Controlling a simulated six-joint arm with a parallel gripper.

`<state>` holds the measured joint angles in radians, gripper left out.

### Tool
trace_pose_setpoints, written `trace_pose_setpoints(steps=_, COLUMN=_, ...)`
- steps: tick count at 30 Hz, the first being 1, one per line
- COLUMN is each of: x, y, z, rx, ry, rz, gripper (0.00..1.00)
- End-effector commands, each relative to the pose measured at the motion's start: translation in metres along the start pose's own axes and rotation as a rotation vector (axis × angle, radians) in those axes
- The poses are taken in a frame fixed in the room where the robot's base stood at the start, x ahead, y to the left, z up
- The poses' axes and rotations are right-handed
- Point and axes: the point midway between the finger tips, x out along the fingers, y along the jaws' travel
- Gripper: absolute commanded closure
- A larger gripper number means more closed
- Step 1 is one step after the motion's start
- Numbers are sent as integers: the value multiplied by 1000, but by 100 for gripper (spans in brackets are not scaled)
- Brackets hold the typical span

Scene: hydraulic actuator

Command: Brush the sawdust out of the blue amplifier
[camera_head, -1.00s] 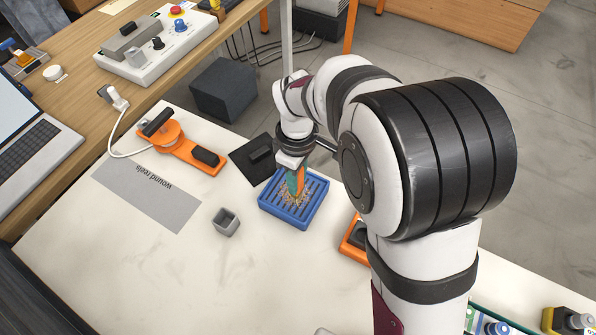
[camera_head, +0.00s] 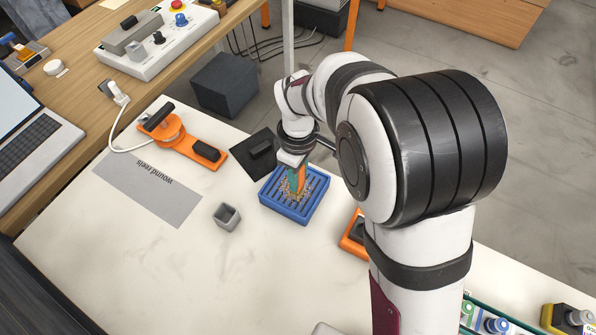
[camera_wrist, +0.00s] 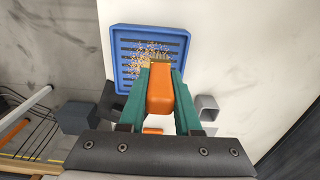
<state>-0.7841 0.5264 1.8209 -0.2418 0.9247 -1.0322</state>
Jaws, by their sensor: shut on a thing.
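The blue amplifier (camera_head: 283,210) is a shallow, slotted blue tray on the white table. Tan and speckled sawdust (camera_head: 306,186) lies over its slats; it also shows in the wrist view (camera_wrist: 140,60), mostly around the middle of the tray (camera_wrist: 182,36). My gripper (camera_head: 296,181) is above the amplifier, its green fingers shut on an orange brush (camera_wrist: 160,95). The brush points down into the tray, with its tan bristle end (camera_wrist: 155,63) at the sawdust. I cannot tell how firmly the bristles touch the slats.
A grey open cup (camera_head: 227,215) stands left of the amplifier. A black mat (camera_head: 243,164) with a black block lies behind it. An orange tool (camera_head: 190,148) and a grey "wound reels" sheet (camera_head: 150,190) lie to the left. An orange-edged holder (camera_head: 350,240) is partly behind my arm.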

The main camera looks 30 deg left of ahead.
Motion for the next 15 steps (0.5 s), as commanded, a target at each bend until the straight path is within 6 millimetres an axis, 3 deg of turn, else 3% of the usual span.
trace_pose_setpoints(steps=15, x=6, y=0, z=0, rx=-1, ry=0, rz=0, gripper=100)
